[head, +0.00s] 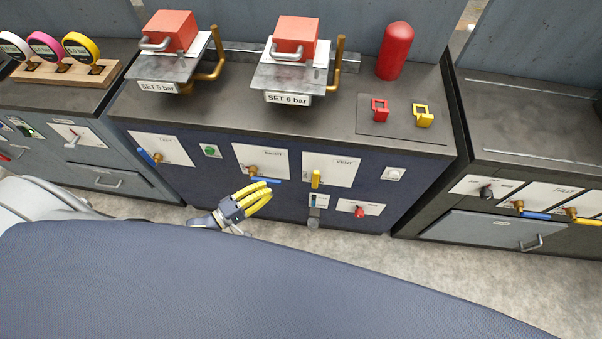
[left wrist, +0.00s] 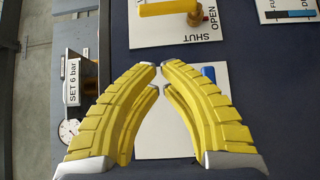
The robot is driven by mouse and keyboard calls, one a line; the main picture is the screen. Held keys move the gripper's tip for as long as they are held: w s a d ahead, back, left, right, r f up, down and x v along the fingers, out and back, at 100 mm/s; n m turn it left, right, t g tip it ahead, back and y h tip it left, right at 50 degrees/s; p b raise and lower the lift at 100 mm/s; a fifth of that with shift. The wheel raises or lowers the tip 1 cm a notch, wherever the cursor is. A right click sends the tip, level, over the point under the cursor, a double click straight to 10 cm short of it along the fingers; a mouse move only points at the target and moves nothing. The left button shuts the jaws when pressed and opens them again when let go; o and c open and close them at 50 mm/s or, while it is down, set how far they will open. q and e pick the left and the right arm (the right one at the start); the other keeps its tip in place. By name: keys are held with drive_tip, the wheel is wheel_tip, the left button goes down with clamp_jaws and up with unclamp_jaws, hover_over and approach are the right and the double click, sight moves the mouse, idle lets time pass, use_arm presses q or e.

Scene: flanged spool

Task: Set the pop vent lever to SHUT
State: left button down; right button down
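The vent panel (head: 338,163) on the blue cabinet front carries a yellow lever (head: 316,178). The lever points roughly upward in the head view. My right gripper is not in view.
A neighbouring panel (head: 248,155) with a blue lever (head: 263,180) is behind my left gripper. A red knob (head: 360,211) is below the vent panel. A white button (head: 394,174) is to its right. Red-topped relief valves (head: 297,36) stand above on the bench.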

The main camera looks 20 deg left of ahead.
sight(316, 176)
use_arm(q)
drive_tip(key=shift+w+d, duration=0.1)
drive_tip(key=shift+w, duration=0.05)
drive_tip(key=s+d+x, duration=0.1)
drive_tip(key=d+x, duration=0.1)
drive_tip(key=x, duration=1)
drive_tip(key=shift+d, duration=0.3)
drive_tip(key=shift+s+r, duration=0.1)
drive_tip(key=shift+s, duration=0.05)
drive_tip(key=shift+d+r+m+g, duration=0.1)
drive_tip(key=shift+d+m+g, duration=0.15)
drive_tip(key=shift+m+g, duration=0.05)
